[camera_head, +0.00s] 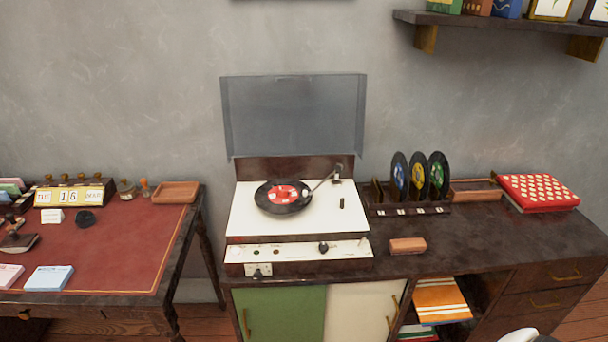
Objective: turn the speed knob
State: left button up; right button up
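The record player (245,212) stands on the cabinet with its clear lid raised. A black record with a red and white label (284,196) lies on its platter. The tonearm (323,180) reaches in over the record from the right. On the light front panel (295,252), a dark round knob (323,247) sits right of centre. Small round fittings (256,252) sit to its left. The markings are too small to read, so I cannot tell for certain which is the speed knob. Neither gripper shows, and nothing touches the player.
A brown block (407,246) lies right of the player. Behind it stands a rack of upright records (420,178). A red patterned case (538,191) is farther right. A desk (120,245) stands left, across a gap. A white and dark part, likely mine, shows at the bottom right.

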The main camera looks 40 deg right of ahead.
aim_at(323, 247)
jog(key=z, duration=1.25)
